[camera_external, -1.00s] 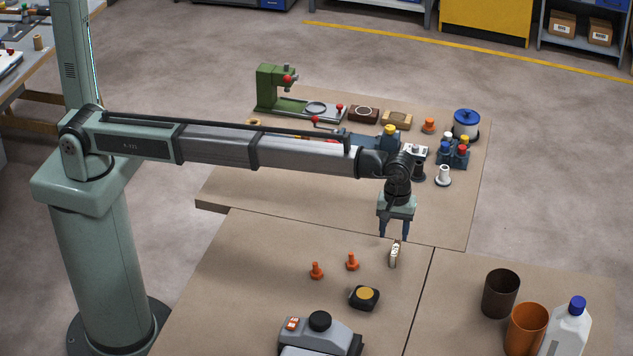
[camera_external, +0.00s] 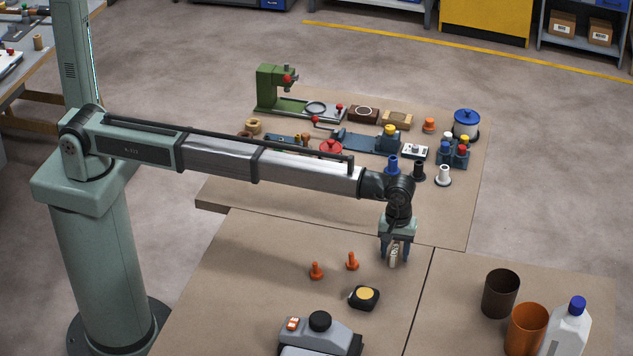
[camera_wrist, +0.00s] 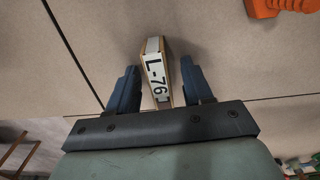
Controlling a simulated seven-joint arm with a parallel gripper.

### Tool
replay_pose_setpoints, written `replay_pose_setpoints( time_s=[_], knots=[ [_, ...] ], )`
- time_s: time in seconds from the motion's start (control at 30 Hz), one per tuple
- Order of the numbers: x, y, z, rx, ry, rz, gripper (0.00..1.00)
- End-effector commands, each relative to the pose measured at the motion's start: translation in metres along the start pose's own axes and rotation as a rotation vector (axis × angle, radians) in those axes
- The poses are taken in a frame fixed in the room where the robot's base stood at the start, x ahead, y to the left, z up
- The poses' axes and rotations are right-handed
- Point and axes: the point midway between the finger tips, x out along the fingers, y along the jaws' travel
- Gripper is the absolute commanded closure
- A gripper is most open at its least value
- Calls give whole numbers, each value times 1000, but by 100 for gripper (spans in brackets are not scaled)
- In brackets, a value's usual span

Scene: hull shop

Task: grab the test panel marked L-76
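The test panel (camera_wrist: 155,72) is a small, thin block with a white face reading L-76 and a tan edge. It stands between the two dark blue fingers of my gripper (camera_wrist: 152,88) in the wrist view. The fingers are open; I cannot tell whether the right one touches.
Two orange pegs (camera_external: 352,261) and a yellow-topped black tape measure (camera_external: 364,297) lie to the left of the panel. A grey device (camera_external: 320,335) sits in front. A dark cup (camera_external: 500,293), an orange cup (camera_external: 526,328) and a white bottle (camera_external: 567,330) stand at the right.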

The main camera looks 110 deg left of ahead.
Motion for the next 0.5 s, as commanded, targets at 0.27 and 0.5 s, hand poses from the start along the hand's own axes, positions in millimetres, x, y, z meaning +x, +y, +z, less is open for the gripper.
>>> replay_pose_setpoints(
  time_s=[0.27,0.5],
  knots=[
    [0,0,0,0,0,0,77],
    [0,0,0,0,0,0,100]
  ],
)
